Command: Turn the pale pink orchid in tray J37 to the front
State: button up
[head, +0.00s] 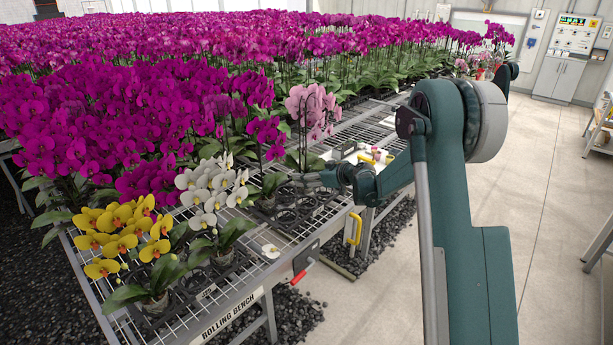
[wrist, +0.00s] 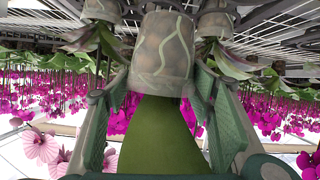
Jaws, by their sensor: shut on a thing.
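The pale pink orchid (head: 312,104) stands upright on the rolling bench in the head view, its flowers hanging toward the right. My gripper (head: 308,181) reaches in low from the right at its base. In the wrist view, which looks upside down, my gripper's fingers (wrist: 160,110) are shut on a clear pot (wrist: 165,55) with roots showing inside. Pale pink flowers (wrist: 42,148) hang at the lower left there. In the head view the pot is mostly hidden. A black tray (head: 285,213) with empty cells lies below my gripper; I cannot read J37 on it.
A white orchid (head: 212,183) and a yellow orchid (head: 122,235) stand nearer on the bench (head: 228,303). Dense magenta orchids (head: 130,110) crowd the left and back. A white box (head: 345,152) with yellow items lies behind my gripper. The aisle floor (head: 540,190) at right is clear.

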jog(key=s+r+m+t+h+p, duration=0.1)
jog(key=s+r+m+p, duration=0.1)
jog(key=s+r+p, duration=0.4)
jog(key=w+f+m+h+b, duration=0.1)
jog(key=f, duration=0.2)
jog(key=w+d+f+m+t+h+b, duration=0.1)
jog(key=f+h, duration=0.1)
jog(key=w+d+f+m+t+h+b, duration=0.1)
jog(key=f, duration=0.2)
jog(key=shift+w+f+m+h, duration=0.35)
jog(key=shift+m+h, duration=0.05)
jog(key=shift+w+d+f+m+t+h+b, duration=0.1)
jog(key=shift+w+f+m+t+h+b, duration=0.25)
jog(key=shift+f, duration=0.2)
jog(key=shift+w+f+m+h+b, duration=0.55)
jog(key=shift+w+f+h+b, duration=0.15)
jog(key=shift+f+h, duration=0.1)
jog(key=shift+w+a+f+h+b, duration=0.3)
jog(key=shift+w+a+b, duration=0.1)
jog(key=shift+a, duration=0.2)
jog(key=shift+w+a+m, duration=0.2)
jog(key=shift+a+m, duration=0.2)
jog(key=shift+a, duration=0.05)
jog(key=shift+f, duration=0.25)
